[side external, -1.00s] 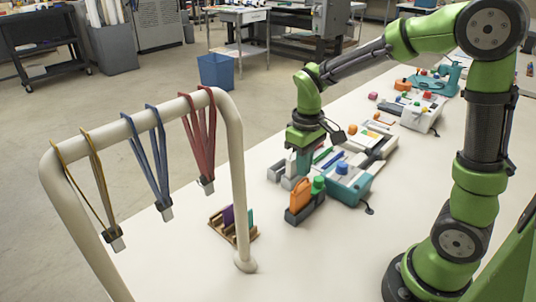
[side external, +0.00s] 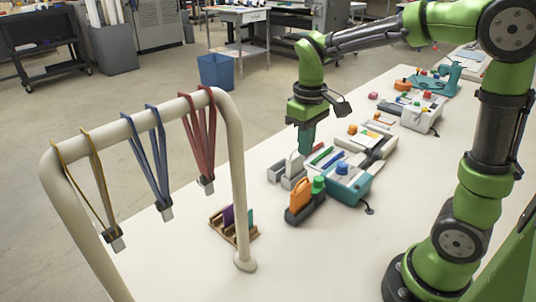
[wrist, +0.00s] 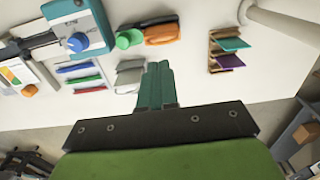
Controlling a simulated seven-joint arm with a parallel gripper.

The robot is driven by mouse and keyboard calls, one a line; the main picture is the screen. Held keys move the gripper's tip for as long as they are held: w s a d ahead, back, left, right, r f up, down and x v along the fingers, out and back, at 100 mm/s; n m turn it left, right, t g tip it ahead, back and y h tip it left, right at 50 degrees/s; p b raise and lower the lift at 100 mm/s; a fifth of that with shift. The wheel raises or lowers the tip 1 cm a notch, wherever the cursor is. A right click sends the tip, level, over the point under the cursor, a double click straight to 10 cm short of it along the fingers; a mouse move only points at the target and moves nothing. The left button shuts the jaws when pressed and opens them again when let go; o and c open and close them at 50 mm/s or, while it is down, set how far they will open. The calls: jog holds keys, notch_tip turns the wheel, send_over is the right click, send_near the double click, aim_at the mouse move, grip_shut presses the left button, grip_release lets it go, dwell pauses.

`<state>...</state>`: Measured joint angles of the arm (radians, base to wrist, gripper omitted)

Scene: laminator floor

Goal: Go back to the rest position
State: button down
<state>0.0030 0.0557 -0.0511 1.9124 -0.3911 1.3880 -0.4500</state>
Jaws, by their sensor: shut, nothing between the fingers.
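My gripper (side external: 305,148) hangs fingers-down above the white table (side external: 300,262). Its teal fingers are shut with nothing between them; in the wrist view the closed fingers (wrist: 156,84) show side by side. Below and close to the fingertips is a light grey holder (side external: 289,170) with upright slots. It shows just left of the fingers in the wrist view (wrist: 130,75). The gripper is clear of the orange-handled tool (side external: 300,195) and the teal-and-white laminator (side external: 345,185).
A cream rack (side external: 237,180) with hanging yellow, blue and red lanyards stands at left. A wooden holder (side external: 228,228) with purple and teal cards sits near its foot. More machines (side external: 422,112) stand farther back. The front of the table is clear.

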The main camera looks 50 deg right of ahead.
jog(key=s+a+r+m+t+y, duration=0.1)
jog(key=s+a+r+m+t, duration=0.1)
jog(key=s, duration=0.3)
jog(key=s+a+r+m+t+y, duration=0.1)
jog(key=s+a+r+m+t, duration=0.1)
jog(key=s+t, duration=0.3)
jog(key=shift+s+a+r, duration=0.25)
jog(key=shift+a, duration=0.3)
dwell(0.4)
